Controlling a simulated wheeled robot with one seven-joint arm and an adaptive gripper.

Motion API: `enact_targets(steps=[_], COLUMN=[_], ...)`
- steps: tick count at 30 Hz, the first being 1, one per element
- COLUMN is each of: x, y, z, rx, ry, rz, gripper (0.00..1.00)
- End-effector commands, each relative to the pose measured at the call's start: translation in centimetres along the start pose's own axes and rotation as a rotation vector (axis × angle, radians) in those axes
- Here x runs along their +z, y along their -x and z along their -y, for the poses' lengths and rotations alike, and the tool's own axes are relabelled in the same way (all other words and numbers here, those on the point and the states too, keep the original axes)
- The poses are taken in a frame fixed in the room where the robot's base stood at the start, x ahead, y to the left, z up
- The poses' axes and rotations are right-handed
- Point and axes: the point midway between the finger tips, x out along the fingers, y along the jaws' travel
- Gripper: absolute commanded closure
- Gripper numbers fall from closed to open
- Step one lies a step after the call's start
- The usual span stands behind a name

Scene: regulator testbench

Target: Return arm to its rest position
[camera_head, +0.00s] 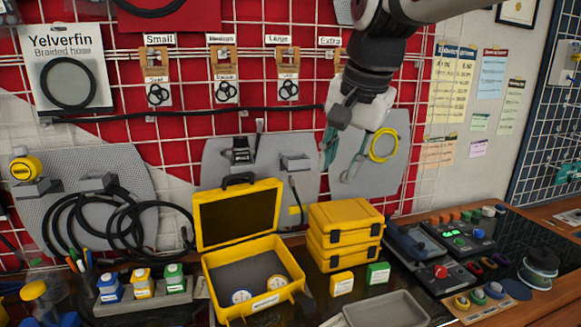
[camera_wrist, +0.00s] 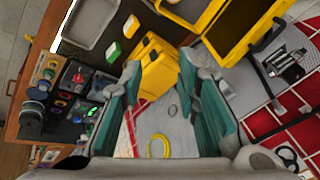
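My gripper (camera_head: 340,150) hangs at the upper right of the head view, in front of the pegboard wall and above the stacked yellow cases. In the wrist view my gripper (camera_wrist: 163,105) shows two teal fingers spread wide apart. Nothing is held between them; the grey panel with the yellow cable loop shows through the gap. My arm (camera_head: 375,55) comes in from the top right of the head view and points downward. The gripper appears clear of the bench and touches nothing that I can make out.
An open yellow case (camera_head: 250,290) stands on the bench, with stacked yellow cases (camera_head: 345,235) beside it. A grey tray (camera_head: 385,311) lies at the front. Control boxes (camera_head: 440,275) stand at right. O-ring packs (camera_head: 225,90) and a yellow cable loop (camera_head: 384,145) hang on the wall.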

Motion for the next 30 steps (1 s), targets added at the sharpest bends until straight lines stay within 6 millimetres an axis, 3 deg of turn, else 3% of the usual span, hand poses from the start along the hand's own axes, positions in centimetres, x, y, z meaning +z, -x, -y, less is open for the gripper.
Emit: enact_targets(steps=[1,7,12,15,21,30], x=[1.0,5.5,10.3,12.8,15.8,16.2], y=[0.8,1.9,1.2,0.4,-1.0,-1.2], z=[-2.4,-10.9,-17.4,-20.4,-23.6,-24.1], rx=[0.005,0.031,0.062,0.078,0.100,0.104], ry=[0.040,0.236,0.402,0.483,0.580,0.598], rz=[-0.009,-0.039,-0.057,-0.064,-0.067,-0.065], gripper=[0.71,0.71,0.71,0.71,0.71,0.71])
